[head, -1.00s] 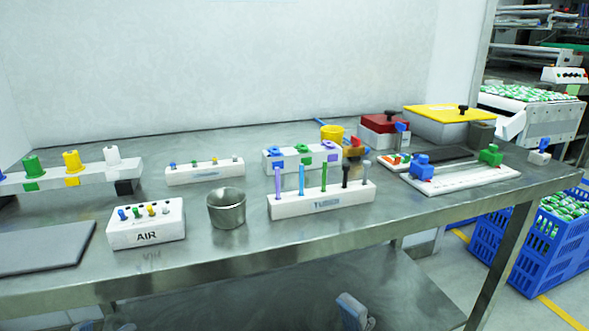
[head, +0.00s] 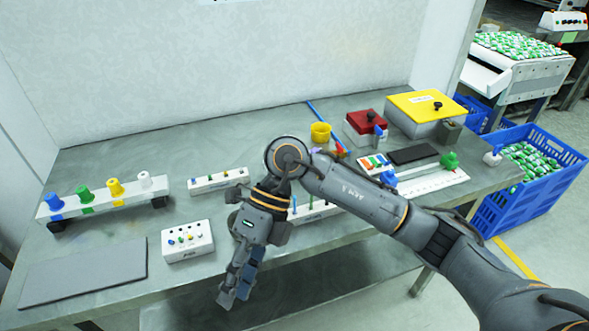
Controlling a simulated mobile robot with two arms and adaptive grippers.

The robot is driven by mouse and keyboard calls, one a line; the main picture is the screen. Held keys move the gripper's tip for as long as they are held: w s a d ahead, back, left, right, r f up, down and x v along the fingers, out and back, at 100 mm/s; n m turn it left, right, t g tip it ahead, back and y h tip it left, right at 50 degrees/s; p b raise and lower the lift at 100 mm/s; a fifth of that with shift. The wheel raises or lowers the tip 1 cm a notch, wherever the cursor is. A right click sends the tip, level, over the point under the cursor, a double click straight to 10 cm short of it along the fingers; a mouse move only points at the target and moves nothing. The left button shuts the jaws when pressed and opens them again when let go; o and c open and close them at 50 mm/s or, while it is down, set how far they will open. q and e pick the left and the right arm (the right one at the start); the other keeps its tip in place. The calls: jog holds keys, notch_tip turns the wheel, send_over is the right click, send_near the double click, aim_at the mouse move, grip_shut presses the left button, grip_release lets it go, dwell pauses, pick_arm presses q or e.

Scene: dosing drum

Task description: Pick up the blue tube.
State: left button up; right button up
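The white tube rack (head: 318,212) stands on the steel table, mostly hidden behind my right arm. The thin blue tube (head: 294,204) shows only in part, upright in the rack beside the gripper's wrist; a green tube (head: 311,201) stands to its right. My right gripper (head: 236,292) hangs in front of the rack, to its left, with fingers pointing down toward the table's front edge. It appears apart from the blue tube. Its fingers overlap in this view, so their opening is unclear. My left gripper is out of view.
A white AIR box (head: 188,241) and a grey mat (head: 85,272) lie left of the gripper. A small peg rack (head: 218,180) and a stand with coloured knobs (head: 104,198) stand behind. A yellow cup (head: 320,134) and lidded boxes (head: 428,106) are at the back right.

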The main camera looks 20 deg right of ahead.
jog(key=w+d+r+m+t+h+p, duration=0.2)
jog(key=w+d+r+t+h+p, duration=0.25)
jog(key=w+d+r, duration=0.35)
notch_tip(320, 180, up, 4)
jog(key=m+t+h+p, duration=0.2)
jog(key=m+p, duration=0.1)
send_over(295, 197)
notch_tip(295, 197, down, 7)
jog(key=shift+p, duration=0.9)
jog(key=shift+a+f, duration=0.1)
jog(key=shift+f, duration=0.5)
jog(key=shift+f+p, duration=0.3)
jog(key=shift+p, duration=0.1)
notch_tip(295, 197, down, 4)
jog(key=shift+r+p, duration=0.15)
jog(key=shift+p, duration=0.65)
jog(key=shift+f, duration=0.4)
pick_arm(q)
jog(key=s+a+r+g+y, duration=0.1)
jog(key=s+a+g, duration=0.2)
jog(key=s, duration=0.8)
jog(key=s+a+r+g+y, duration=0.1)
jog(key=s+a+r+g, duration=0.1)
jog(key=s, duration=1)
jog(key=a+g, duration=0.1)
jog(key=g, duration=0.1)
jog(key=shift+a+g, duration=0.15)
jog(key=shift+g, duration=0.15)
